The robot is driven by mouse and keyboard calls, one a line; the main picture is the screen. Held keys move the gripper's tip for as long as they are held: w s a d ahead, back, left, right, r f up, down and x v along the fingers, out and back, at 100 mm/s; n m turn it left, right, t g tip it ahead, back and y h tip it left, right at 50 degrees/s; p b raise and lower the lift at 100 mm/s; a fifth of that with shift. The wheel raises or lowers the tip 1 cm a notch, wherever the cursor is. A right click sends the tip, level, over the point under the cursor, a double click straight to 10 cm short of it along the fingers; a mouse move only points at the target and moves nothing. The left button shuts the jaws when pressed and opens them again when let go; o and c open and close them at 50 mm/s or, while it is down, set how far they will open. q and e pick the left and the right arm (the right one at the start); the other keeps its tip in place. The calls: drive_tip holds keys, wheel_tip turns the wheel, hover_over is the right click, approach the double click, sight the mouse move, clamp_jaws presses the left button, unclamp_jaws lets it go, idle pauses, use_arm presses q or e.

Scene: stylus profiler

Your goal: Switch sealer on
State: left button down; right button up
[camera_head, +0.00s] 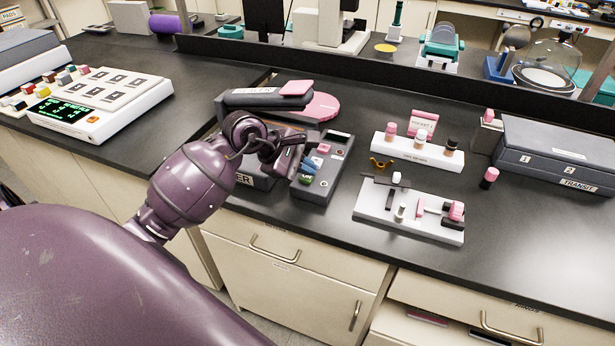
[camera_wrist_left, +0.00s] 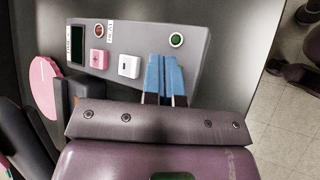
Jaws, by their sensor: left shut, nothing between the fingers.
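The sealer seems to be the dark grey unit whose front label, ending in "ER" (camera_head: 243,179), is partly hidden by my arm. Its grey control box (camera_head: 327,182) has a dark display, a pink key (camera_head: 324,149) and other buttons. In the left wrist view the panel (camera_wrist_left: 205,62) shows a red round button (camera_wrist_left: 98,30), a pink key (camera_wrist_left: 99,60), a white key (camera_wrist_left: 129,66) and a green round button (camera_wrist_left: 176,40). My left gripper (camera_head: 311,163) is shut and empty, its blue fingertips (camera_wrist_left: 163,58) over the panel between the white key and green button. Contact is unclear.
A pink disc (camera_head: 322,106) lies behind the control box. To the right stand a white bottle rack (camera_head: 418,153), a white fixture plate (camera_head: 408,215) and a grey transit case (camera_head: 555,155). A white keypad instrument (camera_head: 100,105) is at the left.

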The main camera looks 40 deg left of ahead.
drive_tip(key=shift+s+f, duration=0.1)
drive_tip(key=shift+s, duration=0.15)
use_arm(q)
drive_tip(key=shift+f, duration=0.2)
use_arm(e)
drive_tip(key=shift+w, duration=0.55)
use_arm(q)
drive_tip(key=shift+f+b, duration=0.1)
drive_tip(key=shift+b, duration=0.2)
use_arm(e)
drive_tip(key=shift+s+f, duration=0.1)
drive_tip(key=shift+s, duration=0.1)
use_arm(q)
drive_tip(key=shift+f, duration=0.1)
use_arm(e)
drive_tip(key=shift+s+f, duration=0.4)
drive_tip(key=shift+s, duration=0.05)
drive_tip(key=shift+w, duration=0.1)
use_arm(q)
drive_tip(key=shift+r+p, duration=0.3)
drive_tip(key=shift+r, duration=0.55)
use_arm(e)
drive_tip(key=shift+w+r, duration=0.6)
drive_tip(key=shift+r, duration=0.35)
